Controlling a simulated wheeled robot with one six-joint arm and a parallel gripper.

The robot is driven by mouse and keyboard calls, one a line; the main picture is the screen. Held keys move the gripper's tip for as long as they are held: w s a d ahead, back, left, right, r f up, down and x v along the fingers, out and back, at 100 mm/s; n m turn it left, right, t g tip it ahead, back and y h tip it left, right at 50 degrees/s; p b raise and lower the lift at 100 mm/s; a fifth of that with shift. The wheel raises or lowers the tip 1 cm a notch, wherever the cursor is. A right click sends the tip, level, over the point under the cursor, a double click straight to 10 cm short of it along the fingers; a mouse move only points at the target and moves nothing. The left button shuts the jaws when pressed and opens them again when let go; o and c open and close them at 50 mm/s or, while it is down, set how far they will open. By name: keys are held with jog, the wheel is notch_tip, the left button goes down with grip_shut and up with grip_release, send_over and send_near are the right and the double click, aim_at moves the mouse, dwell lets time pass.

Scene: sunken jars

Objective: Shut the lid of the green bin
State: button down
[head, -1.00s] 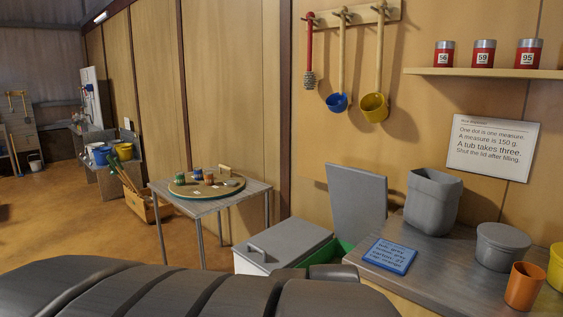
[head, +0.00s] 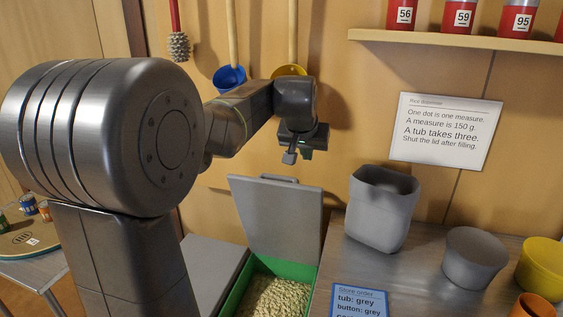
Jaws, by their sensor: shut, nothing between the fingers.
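The green bin (head: 285,267) stands low at the bottom middle, left of the bench, filled with pale grain-like pieces. Its grey lid (head: 278,222) is open and stands nearly upright at the back, against the wall side, with a handle on its top edge. My gripper (head: 290,158) is shut and empty. In the picture it is just above the lid's top edge and appears apart from it. The bin's front is cut off by the frame.
A grey bench (head: 408,278) on the right holds a tall grey container (head: 380,212), a grey tub (head: 474,262), yellow and orange pots and a blue order card (head: 358,302). A grey-lidded bin (head: 208,266) stands left of the green one. Scoops hang above.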

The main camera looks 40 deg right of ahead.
aim_at(307, 185)
jog(key=f, duration=0.3)
jog(key=w+d+f, duration=0.1)
jog(key=f, duration=0.1)
jog(key=d+f, duration=0.1)
jog(key=f, duration=0.2)
jog(key=shift+w+d+f, duration=0.15)
jog(key=shift+w+f, duration=0.15)
jog(key=shift+s+a+f, duration=0.15)
jog(key=shift+a, duration=0.05)
